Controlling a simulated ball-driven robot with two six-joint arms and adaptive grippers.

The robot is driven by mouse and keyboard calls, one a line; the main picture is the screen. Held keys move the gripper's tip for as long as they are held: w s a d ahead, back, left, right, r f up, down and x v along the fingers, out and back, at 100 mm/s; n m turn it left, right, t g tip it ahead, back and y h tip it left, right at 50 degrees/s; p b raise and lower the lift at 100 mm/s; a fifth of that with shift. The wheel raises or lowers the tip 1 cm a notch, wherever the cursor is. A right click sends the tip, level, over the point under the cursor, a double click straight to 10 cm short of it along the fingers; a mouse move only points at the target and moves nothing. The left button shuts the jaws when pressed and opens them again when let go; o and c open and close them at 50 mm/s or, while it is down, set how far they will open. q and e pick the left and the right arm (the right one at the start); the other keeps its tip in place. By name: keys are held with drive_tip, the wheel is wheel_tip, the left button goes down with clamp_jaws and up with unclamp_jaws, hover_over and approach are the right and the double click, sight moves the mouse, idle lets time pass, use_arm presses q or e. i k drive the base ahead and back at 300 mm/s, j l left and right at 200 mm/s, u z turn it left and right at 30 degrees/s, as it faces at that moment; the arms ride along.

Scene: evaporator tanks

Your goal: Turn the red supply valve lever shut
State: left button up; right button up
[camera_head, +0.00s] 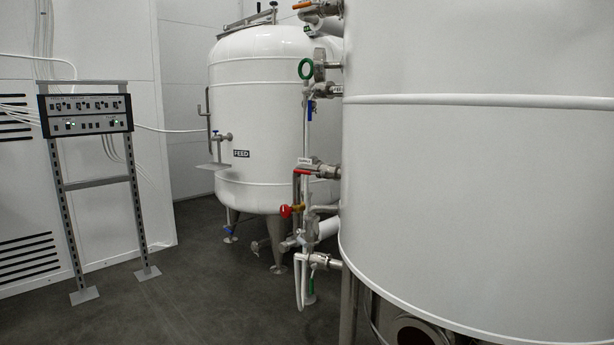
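A red lever (303,171) sits on a valve on the pipework between the two white tanks, just under a small white label (308,161). It appears to lie roughly level, with a darker red part running down at its left end. An orange-red handle (303,5) shows at the top edge. The labels are too small to read, so I cannot tell for certain which one is the supply valve. Neither of my grippers is in view.
A large white tank (480,190) fills the right side. The tank marked FEED (262,120) stands behind. A green ring handle (306,68) and blue handle (310,112) are on the pipes. A control panel (88,115) stands on the left. The grey floor (200,285) between is clear.

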sight(321, 174)
drive_tip(key=i+j+z, duration=0.15)
drive_tip(key=i+j, duration=0.85)
drive_tip(key=j, duration=0.1)
